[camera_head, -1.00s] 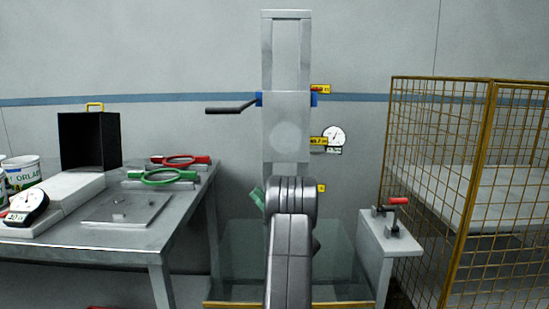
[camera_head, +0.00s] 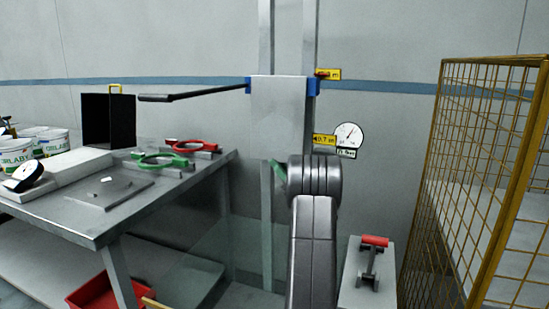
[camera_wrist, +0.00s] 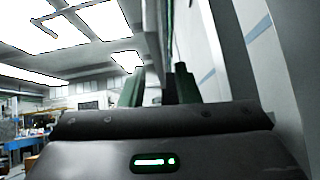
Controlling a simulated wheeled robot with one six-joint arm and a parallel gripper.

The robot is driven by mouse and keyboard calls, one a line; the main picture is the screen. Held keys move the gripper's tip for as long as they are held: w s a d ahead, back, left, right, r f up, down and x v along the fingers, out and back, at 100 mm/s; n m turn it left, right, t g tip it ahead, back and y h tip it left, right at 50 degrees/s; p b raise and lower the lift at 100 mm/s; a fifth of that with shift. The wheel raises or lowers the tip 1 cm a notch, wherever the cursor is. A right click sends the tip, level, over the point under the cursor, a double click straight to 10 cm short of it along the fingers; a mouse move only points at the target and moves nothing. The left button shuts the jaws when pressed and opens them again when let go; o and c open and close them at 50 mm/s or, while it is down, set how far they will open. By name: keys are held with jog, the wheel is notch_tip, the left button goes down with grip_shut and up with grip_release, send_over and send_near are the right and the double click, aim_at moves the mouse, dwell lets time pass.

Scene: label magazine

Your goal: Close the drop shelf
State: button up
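The plate carriage (camera_head: 278,115) sits on an upright frame at the wall, with blue side blocks and a long dark lever reaching left. Low behind my arm is a see-through greenish panel (camera_head: 180,279) with a yellow front edge; I cannot tell for certain that it is the drop shelf. My gripper (camera_head: 279,176) is mostly hidden behind my wrist in the head view; a green finger shows just below the plate. In the wrist view my gripper (camera_wrist: 156,88) has two fingers with a gap between them and nothing seen held. A pale upright surface stands close on the right there.
A grey table (camera_head: 110,222) at left holds cans, a dial gauge, a black box and red and green ring tools. A red bin (camera_head: 95,292) is below. At right are a pedestal with a red-handled clamp (camera_head: 372,258) and a yellow mesh cage (camera_head: 490,180). A wall dial (camera_head: 348,134) is right of the frame.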

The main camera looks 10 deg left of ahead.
jog(key=shift+x, duration=1.25)
grip_shut()
